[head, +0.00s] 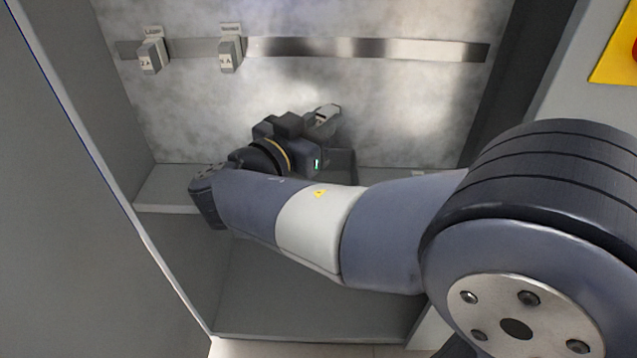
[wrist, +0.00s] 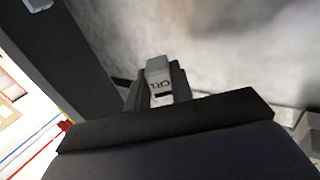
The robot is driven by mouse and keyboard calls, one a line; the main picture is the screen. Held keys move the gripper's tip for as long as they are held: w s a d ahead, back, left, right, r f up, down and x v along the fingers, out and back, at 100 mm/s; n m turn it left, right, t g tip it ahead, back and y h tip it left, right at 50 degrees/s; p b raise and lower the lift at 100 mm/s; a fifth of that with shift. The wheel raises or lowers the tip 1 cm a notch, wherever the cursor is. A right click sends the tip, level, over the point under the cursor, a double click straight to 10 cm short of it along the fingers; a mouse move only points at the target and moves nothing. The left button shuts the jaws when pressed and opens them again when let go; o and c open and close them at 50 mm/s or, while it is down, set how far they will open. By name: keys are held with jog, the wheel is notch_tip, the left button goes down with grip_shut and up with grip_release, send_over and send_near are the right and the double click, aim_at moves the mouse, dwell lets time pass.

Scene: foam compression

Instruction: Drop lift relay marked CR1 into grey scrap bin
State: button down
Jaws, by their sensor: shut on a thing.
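The relay (wrist: 158,78) is a small light-grey block with a dark CR1 mark, upside down in the wrist view. My gripper (wrist: 158,92) is shut on it, with a dark finger on each side. In the head view my gripper (head: 325,120) is in front of the metal back panel, below the rail, and the pale block between its fingers (head: 326,114) is small and partly covered.
A metal rail (head: 370,50) crosses the cabinet's back panel. Two grey modules (head: 151,56) (head: 230,53) sit on its left part; its right part is bare. A grey ledge (head: 165,188) runs below. Cabinet walls stand left and right. A yellow plate (head: 615,50) is at upper right.

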jog(key=shift+f+b, duration=0.65)
jog(key=shift+f, duration=1.7)
jog(key=c, duration=1.2)
grip_release()
jog(key=shift+o, duration=0.2)
jog(key=v, duration=1.1)
jog(key=shift+w+d, duration=0.1)
jog(key=shift+w, duration=0.05)
jog(key=shift+w+d+r+p, duration=0.25)
jog(key=shift+w+d+r, duration=0.7)
jog(key=shift+w, duration=0.45)
jog(key=shift+w+d+r+p, duration=0.3)
jog(key=shift+w+d+r, duration=0.35)
jog(key=shift+w+d, duration=0.7)
jog(key=shift+w+d+r+p, duration=0.25)
jog(key=shift+w+d+r, duration=0.6)
jog(key=shift+w, duration=0.65)
